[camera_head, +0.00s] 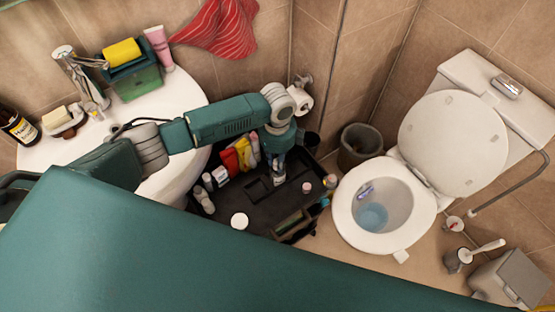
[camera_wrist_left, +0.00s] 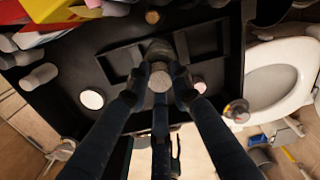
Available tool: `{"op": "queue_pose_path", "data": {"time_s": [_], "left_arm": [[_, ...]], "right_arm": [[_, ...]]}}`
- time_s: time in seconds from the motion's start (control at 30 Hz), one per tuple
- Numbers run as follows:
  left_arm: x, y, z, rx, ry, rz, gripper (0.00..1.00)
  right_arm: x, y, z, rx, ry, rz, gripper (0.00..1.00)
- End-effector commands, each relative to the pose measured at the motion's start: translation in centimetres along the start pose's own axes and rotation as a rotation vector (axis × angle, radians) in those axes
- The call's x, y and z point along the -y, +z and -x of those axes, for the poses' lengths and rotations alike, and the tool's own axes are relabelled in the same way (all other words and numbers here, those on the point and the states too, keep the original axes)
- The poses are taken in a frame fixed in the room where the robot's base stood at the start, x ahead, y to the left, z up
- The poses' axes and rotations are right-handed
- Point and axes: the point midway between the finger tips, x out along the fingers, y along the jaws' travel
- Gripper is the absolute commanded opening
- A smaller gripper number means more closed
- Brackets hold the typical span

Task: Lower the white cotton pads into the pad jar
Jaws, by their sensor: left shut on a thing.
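My left gripper (camera_head: 277,168) points down over the black cart top. In the left wrist view its fingers (camera_wrist_left: 159,84) are shut on the white cotton pads (camera_wrist_left: 160,80), whose pale round end shows between the fingertips. A grey-green round thing (camera_wrist_left: 158,48), which looks like the pad jar, is just beyond the pads, between the tray's recesses. I cannot tell whether the pads are inside it or above it. In the head view the gripper and arm largely hide this spot. My right gripper is in neither view.
The black cart top (camera_head: 232,196) carries a flat white disc (camera_head: 239,221), a small pink-topped item (camera_head: 306,187), and several white bottles and coloured packs at its left and back. The sink (camera_head: 180,99) is at left. The toilet (camera_head: 383,208) stands close to the right.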

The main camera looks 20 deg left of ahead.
Motion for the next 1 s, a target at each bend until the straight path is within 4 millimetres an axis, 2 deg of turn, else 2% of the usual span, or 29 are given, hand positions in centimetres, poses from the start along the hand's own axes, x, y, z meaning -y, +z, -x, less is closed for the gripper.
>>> {"op": "queue_pose_path", "data": {"time_s": [0.47, 1.0], "left_arm": [[0.0, 0.0, -1.4, 0.0, 0.001, 0.0, 0.11], [0.0, 0.0, -1.3, 0.0, 0.0, 0.0, 0.11]], "right_arm": [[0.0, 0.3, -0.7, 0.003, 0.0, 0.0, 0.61], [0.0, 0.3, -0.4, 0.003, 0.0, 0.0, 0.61]]}}
